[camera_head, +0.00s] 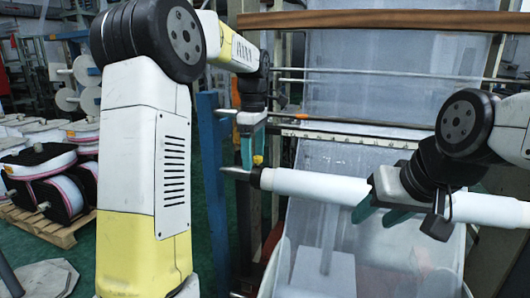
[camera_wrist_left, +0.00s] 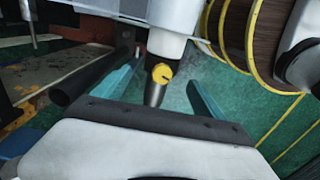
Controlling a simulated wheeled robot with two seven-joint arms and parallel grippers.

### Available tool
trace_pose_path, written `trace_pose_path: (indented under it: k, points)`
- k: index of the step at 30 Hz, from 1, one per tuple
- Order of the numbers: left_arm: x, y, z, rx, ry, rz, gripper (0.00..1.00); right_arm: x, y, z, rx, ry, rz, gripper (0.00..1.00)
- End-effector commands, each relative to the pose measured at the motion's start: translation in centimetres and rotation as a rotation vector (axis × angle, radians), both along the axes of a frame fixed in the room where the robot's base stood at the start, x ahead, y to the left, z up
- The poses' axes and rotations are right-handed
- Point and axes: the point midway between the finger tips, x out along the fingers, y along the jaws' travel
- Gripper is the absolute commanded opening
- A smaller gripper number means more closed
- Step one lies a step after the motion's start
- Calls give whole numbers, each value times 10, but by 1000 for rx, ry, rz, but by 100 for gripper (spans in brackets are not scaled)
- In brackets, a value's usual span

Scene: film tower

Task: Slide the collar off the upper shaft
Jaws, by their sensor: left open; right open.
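A white roll (camera_head: 315,186) sits on a shaft that runs across the right half of the head view. Its pale shaft tip (camera_head: 235,173) sticks out to the left. A dark collar (camera_head: 257,178) with a yellow knob is at the roll's left end. In the left wrist view the dark tapered collar (camera_wrist_left: 154,93) and its yellow knob lie between the two teal fingers, with a gap on each side. My left gripper (camera_head: 250,152) is open just above the collar. My right gripper (camera_head: 377,212) is open at the middle of the roll; contact with it is unclear.
A blue post (camera_head: 212,190) stands left of the shaft tip. A wooden bar (camera_head: 380,20) and thin metal rods cross behind, above the roll. Black-and-white reels (camera_head: 50,180) sit on a pallet at the left. Translucent film sheet (camera_head: 330,240) hangs below the roll.

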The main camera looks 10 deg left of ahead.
Motion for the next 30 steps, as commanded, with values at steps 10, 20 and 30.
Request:
trace_pose_path:
  k: [10, 20, 30]
  points:
    - [-1, 0, -52, 0, 4, -1, 81, 0, 0, 0, 0, 0, 0, 46]
    - [0, 0, -73, -1, 0, 0, 81, 0, 0, 0, 0, 0, 0, 46]
    - [0, 0, -73, -1, 0, -1, 53, 0, 0, 0, 0, 0, 0, 46]
